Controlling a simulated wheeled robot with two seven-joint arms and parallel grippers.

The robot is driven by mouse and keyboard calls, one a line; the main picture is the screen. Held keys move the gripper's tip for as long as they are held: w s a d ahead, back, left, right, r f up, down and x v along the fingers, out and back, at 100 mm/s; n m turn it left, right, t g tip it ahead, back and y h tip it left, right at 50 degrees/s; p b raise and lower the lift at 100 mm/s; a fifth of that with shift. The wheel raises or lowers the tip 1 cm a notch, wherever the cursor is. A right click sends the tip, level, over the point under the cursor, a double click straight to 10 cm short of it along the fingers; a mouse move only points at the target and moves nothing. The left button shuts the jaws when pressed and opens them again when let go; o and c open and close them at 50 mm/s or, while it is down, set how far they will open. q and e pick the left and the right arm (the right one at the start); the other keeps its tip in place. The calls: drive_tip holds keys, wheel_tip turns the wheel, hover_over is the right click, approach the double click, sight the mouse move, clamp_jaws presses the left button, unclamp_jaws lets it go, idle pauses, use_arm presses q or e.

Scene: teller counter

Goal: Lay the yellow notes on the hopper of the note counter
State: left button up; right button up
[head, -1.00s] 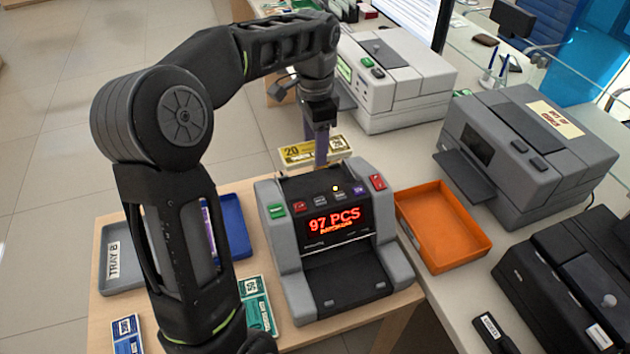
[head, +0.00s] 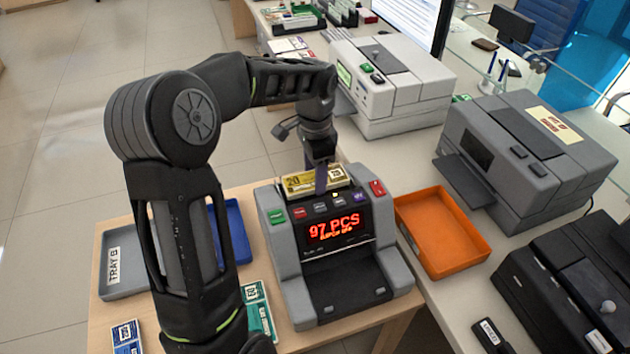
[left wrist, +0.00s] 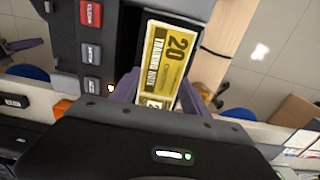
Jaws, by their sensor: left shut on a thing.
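The yellow notes (head: 314,180), a flat bundle marked 20, are at the top rear of the grey note counter (head: 285,245), at its hopper. My left gripper (head: 321,178) is shut on the notes from above. In the left wrist view the notes (left wrist: 166,58) lie between the purple fingers (left wrist: 157,92), over the dark hopper area beside the counter's buttons. I cannot tell whether they rest on the hopper floor. The counter's display reads 97 PCS. My right gripper is not in view.
An orange tray (head: 402,217) stands right of the counter. A grey tray (head: 118,290) labelled TRAY B and a blue tray (head: 240,236) are at left, partly behind my arm. Green notes (head: 258,310) and blue notes (head: 127,337) lie in front. Grey machines stand behind and right.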

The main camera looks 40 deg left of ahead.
use_arm(q)
drive_tip(key=shift+f, duration=1.35)
drive_tip(key=shift+f, duration=0.2)
drive_tip(key=o, duration=1.4)
drive_tip(key=shift+r, duration=0.2)
wheel_tip(320, 180, up, 12)
drive_tip(key=shift+r, duration=0.1)
